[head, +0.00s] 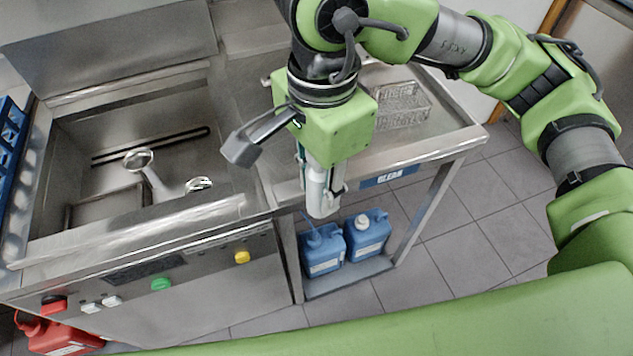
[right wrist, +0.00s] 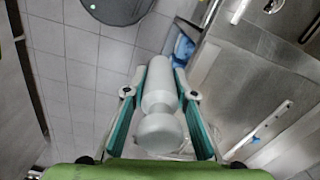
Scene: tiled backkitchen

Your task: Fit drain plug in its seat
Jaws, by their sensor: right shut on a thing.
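My right gripper (head: 322,190) points down in front of the steel counter's front edge, right of the sink basin. It is shut on a pale grey-white, bottle-shaped piece, probably the drain plug (head: 318,200). In the right wrist view this plug (right wrist: 160,95) lies between the two teal-lined fingers (right wrist: 160,92), with a rounded knob at its near end. The steel basin (head: 95,128) is at the left of the head view, apart from the gripper. I cannot make out a drain seat for certain. My left gripper is not in view.
In the basin are a ring-topped piece (head: 140,160), a second ring (head: 199,184) and a dark rod (head: 150,146). A wire basket (head: 402,104) sits on the counter at right. Blue canisters (head: 367,236) stand below on a shelf. Tiled floor is clear at right.

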